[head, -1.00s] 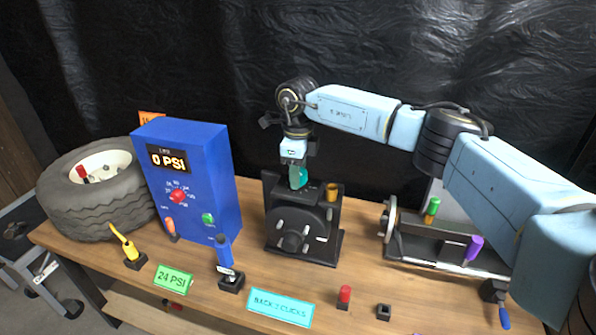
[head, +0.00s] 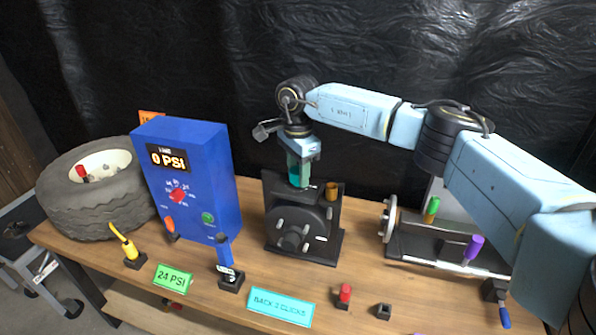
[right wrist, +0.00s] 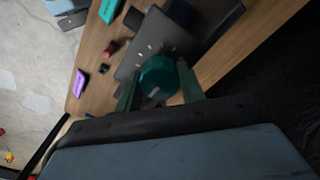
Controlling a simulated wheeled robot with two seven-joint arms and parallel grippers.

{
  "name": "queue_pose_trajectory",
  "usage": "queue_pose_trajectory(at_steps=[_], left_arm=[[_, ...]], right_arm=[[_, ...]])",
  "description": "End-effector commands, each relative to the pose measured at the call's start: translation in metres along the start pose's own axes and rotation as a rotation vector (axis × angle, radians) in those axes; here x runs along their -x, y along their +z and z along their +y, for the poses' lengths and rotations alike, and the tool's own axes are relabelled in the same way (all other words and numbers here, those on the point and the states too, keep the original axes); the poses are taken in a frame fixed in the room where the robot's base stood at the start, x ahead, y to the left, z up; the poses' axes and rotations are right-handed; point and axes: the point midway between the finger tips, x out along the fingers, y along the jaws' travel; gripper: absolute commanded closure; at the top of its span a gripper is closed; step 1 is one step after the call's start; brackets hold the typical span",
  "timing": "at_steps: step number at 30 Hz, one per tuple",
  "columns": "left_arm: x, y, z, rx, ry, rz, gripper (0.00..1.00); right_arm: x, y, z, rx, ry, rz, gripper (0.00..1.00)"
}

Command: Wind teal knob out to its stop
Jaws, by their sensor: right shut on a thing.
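The teal knob (head: 299,178) stands on top of the black hoist unit (head: 290,247) at the centre of the bench. My right gripper (head: 300,172) comes down on it from above, and its fingers are shut on the knob. In the right wrist view the teal knob (right wrist: 158,76) shows between the two fingertips (right wrist: 160,84). A light mark shows on its face. The brass cylinder (head: 332,191) stands beside it on the same unit. My left gripper does not show.
A blue gauge box (head: 195,190) reading 0 PSI and a tyre (head: 62,208) stand at left. A card reading BACK 2 CLICKS (head: 281,306) lies at the front. A rail device (head: 440,250) with green and purple handles stands at right. Black sheeting hangs behind.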

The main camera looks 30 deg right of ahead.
Motion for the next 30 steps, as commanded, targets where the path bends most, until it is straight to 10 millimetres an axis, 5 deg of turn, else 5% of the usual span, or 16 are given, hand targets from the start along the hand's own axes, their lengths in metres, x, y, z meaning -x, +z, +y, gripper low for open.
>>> queue_pose_trajectory(at_steps=[21,22,26,30], left_arm=[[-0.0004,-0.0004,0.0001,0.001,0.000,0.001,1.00],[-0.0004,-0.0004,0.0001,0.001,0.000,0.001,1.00],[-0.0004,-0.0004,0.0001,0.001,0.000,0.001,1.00],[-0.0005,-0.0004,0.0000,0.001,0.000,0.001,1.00]], right_arm=[[0.0013,0.0003,-0.0006,0.075,-0.003,-0.001,0.84],[0.0013,0.0003,-0.0006,0.074,-0.003,-0.001,0.57],[0.0009,0.0003,-0.0004,0.074,-0.002,-0.001,0.40],[0.0006,0.0002,-0.0003,0.073,-0.001,-0.001,0.39]])
